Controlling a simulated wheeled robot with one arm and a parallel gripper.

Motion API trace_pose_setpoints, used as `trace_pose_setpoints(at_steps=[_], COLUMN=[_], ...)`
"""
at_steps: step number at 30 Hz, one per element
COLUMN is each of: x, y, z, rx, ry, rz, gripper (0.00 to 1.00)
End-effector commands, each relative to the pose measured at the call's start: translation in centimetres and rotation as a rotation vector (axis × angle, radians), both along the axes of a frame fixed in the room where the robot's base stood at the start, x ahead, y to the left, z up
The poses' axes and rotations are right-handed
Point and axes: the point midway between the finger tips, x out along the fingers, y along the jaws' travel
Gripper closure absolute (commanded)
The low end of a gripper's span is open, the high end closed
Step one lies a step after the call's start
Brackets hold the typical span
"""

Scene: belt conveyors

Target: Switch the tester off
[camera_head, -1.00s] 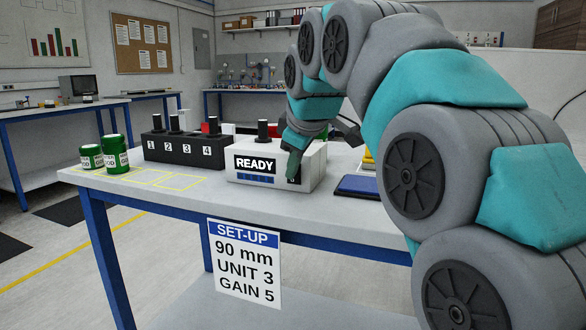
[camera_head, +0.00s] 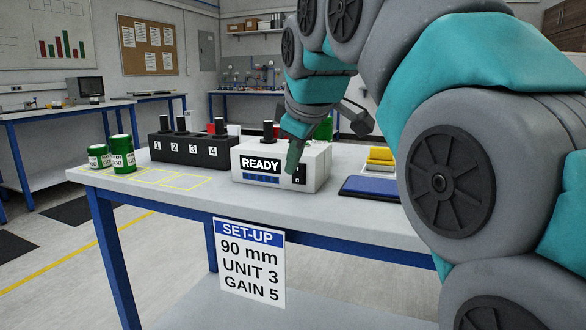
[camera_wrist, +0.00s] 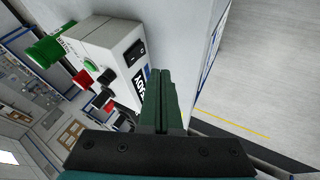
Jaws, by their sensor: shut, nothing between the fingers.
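The tester (camera_head: 315,165) is a white box on the bench, with a lit display (camera_head: 260,164) reading READY. A black switch (camera_head: 299,175) sits at the right of its front face; it also shows in the wrist view (camera_wrist: 136,52). I cannot tell the switch's position for certain. My gripper (camera_head: 291,170) is shut and empty, its green fingers pointing down just left of the switch, in front of the tester. In the wrist view the shut fingers (camera_wrist: 160,75) stand beside the tester, below the switch in the picture. Whether they touch it is unclear.
A black block (camera_head: 190,151) with numbered posts stands left of the tester. Two green jars (camera_head: 122,155) are farther left. A blue pad (camera_head: 370,188) and yellow item (camera_head: 380,156) lie to the right. A set-up sign (camera_head: 250,262) hangs on the bench front.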

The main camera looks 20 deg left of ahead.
Motion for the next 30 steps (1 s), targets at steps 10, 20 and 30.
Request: trace_pose_setpoints(at_steps=[10,20,30], x=[-2.2,-3.4,-3.5], y=[-1.5,-2.3,-2.4], z=[4.1,6.0,6.1], rx=[0.001,0.001,0.000], ry=[-0.002,-0.001,0.001], rz=[0.001,0.000,0.000], gripper=[1.00,1.00,1.00])
